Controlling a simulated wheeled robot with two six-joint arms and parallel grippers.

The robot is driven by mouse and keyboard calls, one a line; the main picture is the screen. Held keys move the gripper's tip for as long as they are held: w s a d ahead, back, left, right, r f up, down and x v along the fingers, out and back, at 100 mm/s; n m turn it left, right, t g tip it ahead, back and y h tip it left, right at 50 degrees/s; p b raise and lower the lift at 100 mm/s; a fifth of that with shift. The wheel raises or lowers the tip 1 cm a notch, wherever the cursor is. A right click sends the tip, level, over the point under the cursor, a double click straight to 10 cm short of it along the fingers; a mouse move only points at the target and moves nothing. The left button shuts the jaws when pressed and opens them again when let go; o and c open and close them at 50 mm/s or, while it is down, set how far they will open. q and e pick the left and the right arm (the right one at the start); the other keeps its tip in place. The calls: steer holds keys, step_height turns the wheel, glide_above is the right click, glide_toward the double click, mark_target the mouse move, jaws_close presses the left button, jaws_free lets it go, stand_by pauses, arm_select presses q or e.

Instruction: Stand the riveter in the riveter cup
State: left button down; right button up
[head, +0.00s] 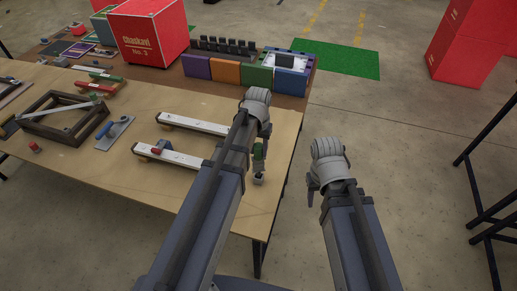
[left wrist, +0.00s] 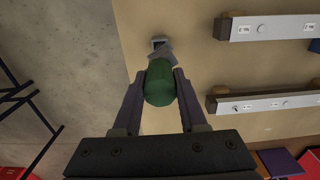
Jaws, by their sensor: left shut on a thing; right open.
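The riveter has a green handle (head: 259,150) and a grey metal end. My left gripper (head: 259,143) is shut on the green handle, close to the table's right edge. The left wrist view shows the green handle (left wrist: 160,85) between both fingers (left wrist: 160,88), with the grey end pointing at the small square cup. The riveter cup (head: 258,179) is a small light block on the table below the riveter, and its dark opening shows in the left wrist view (left wrist: 159,42). I cannot tell whether the grey end is inside the cup. My right gripper (head: 312,194) is open and empty, beyond the table edge.
Two white LED bars on wooden blocks (head: 195,128) (head: 172,157) lie left of the riveter. A blue-handled trowel-like tool (head: 115,132) and a wooden frame (head: 65,118) lie further left. Coloured boxes (head: 226,72) and a red box (head: 148,32) stand at the back.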

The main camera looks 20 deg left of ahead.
arm_select(q)
steer(key=shift+f+b, duration=1.45)
steer(key=shift+f, duration=0.1)
steer(key=shift+c, duration=1.8)
jaws_free()
steer(key=shift+r, duration=0.1)
step_height(320, 180, up, 8)
steer(key=p, duration=0.8)
steer(key=shift+f, duration=0.2)
steer(key=s+d+f+m+y+b, duration=0.1)
steer(key=s+d+f+m+b, duration=0.2)
steer(key=s+d, duration=0.7)
steer(key=s+f+b, duration=0.2)
steer(key=s, duration=0.2)
steer(key=shift+s+d+f+b, duration=0.2)
steer(key=shift+d+f+b, duration=0.05)
steer(key=shift+b, duration=0.15)
